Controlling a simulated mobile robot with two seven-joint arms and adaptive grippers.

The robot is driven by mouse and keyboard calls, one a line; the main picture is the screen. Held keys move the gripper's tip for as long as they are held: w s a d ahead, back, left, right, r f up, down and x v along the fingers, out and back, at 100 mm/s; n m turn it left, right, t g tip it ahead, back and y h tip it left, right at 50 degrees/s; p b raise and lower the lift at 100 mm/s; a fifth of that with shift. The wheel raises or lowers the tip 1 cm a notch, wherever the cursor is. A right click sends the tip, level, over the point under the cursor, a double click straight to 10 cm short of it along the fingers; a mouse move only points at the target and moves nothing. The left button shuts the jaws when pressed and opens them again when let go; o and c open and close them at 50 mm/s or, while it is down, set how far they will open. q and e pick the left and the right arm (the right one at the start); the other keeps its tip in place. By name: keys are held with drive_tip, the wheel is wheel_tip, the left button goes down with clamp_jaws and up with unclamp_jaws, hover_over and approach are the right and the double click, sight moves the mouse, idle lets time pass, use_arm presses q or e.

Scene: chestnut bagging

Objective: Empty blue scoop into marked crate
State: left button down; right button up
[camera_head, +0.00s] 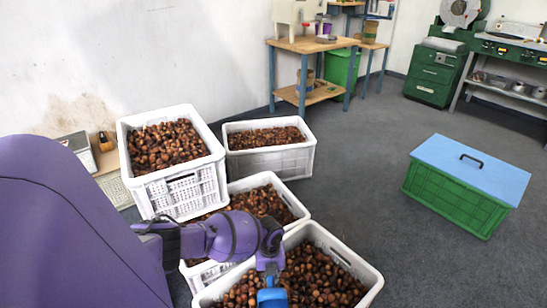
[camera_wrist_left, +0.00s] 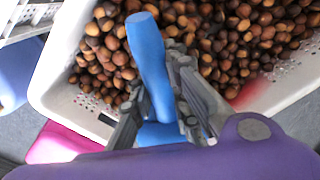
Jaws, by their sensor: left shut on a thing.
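My left gripper (camera_head: 270,262) is shut on the blue scoop (camera_head: 272,298) above the nearest white crate (camera_head: 362,262) of chestnuts. In the left wrist view the gripper's fingers (camera_wrist_left: 157,88) close around the scoop's blue handle (camera_wrist_left: 148,48). More blue shows below the fingers, partly hidden by them and the purple wrist. I cannot see whether the scoop holds chestnuts. A blurred red patch (camera_wrist_left: 250,93) shows on the near wall of the crate in the left wrist view; it may be a mark. My right gripper is not in view.
More white crates of chestnuts stand close by: one at the left (camera_head: 180,190), one behind (camera_head: 272,160), one in the middle (camera_head: 303,212). A green box with a blue lid (camera_head: 470,168) stands to the right. Grey floor between is clear. Workbenches (camera_head: 312,45) stand at the back.

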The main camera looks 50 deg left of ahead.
use_arm(q)
drive_tip(key=shift+a+f+g+h+b, duration=0.15)
drive_tip(key=shift+f+g+h+b, duration=0.35)
drive_tip(key=shift+b, duration=0.65)
drive_tip(key=shift+w+h+b, duration=0.1)
drive_tip(key=shift+h+b, duration=0.2)
drive_tip(key=shift+b, duration=0.4)
drive_tip(key=shift+r, duration=0.35)
wheel_tip(320, 180, up, 3)
drive_tip(key=shift+w+f+p, duration=0.1)
drive_tip(key=shift+f+p, duration=0.1)
drive_tip(key=shift+p, duration=0.55)
drive_tip(key=shift+r, duration=0.1)
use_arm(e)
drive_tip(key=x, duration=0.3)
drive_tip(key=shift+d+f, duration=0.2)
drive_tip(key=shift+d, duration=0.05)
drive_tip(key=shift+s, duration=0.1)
